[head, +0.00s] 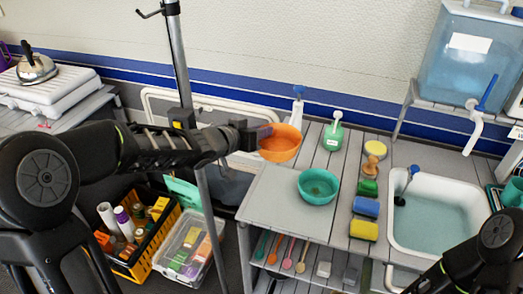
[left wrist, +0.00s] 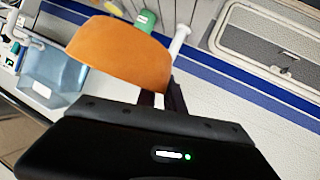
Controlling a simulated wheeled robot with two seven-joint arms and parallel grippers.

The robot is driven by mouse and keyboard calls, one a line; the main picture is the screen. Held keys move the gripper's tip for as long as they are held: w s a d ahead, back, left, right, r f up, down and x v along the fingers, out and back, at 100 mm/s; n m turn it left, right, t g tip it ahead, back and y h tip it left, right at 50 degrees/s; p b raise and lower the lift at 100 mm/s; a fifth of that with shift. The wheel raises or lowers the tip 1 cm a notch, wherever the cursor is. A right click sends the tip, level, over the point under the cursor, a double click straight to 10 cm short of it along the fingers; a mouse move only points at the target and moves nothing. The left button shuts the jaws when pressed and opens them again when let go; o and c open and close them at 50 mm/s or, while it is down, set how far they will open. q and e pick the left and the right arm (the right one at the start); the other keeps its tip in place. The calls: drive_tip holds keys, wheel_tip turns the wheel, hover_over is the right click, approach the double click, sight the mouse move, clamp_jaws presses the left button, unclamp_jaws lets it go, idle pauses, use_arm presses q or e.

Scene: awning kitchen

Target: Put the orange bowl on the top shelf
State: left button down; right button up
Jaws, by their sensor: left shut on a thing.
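The orange bowl (head: 281,143) is at the end of my left arm in the head view, over the back left part of the slatted counter (head: 262,193). My left gripper (head: 262,135) is shut on its left rim. The bowl also shows in the left wrist view (left wrist: 118,52), tilted in that picture, beyond the dark fingers (left wrist: 162,99). I cannot tell exactly how high it is above the counter. Below the counter top is a shelf with utensils. My right arm shows at the lower right of the head view, but its gripper is out of view.
A teal bowl (head: 318,186) stands on the counter near several sponges (head: 364,230). A green bottle (head: 333,134) and a white bottle (head: 297,108) stand behind. The sink (head: 437,215) is right. A metal pole (head: 180,60) rises left, near a yellow crate (head: 150,262).

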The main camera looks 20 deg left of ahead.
sight(290, 132)
use_arm(q)
wheel_tip(290, 132, up, 11)
drive_tip(key=p, duration=0.5)
drive_tip(key=shift+p, duration=0.3)
drive_tip(key=shift+d+f, duration=0.1)
drive_tip(key=shift+f, duration=0.15)
